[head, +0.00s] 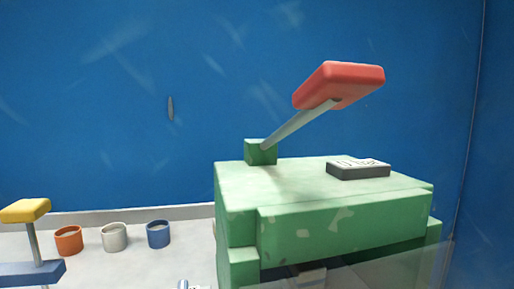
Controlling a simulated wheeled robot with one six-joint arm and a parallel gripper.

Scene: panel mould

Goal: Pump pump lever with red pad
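The pump lever is a grey rod (296,126) that slants up to the right from a small green block (261,152). A thick red pad (341,84) sits at its upper end, raised well above the green pump body (345,222). The block stands at the back left of the body's top. I cannot make out my gripper in this view, and nothing is seen touching the lever or pad.
A dark block with a pale marked top (358,169) lies on the green body below the pad. At left stand a yellow-padded lever (25,211) on a blue base and orange (68,241), white (114,238) and blue (159,235) cups. A blue wall is behind.

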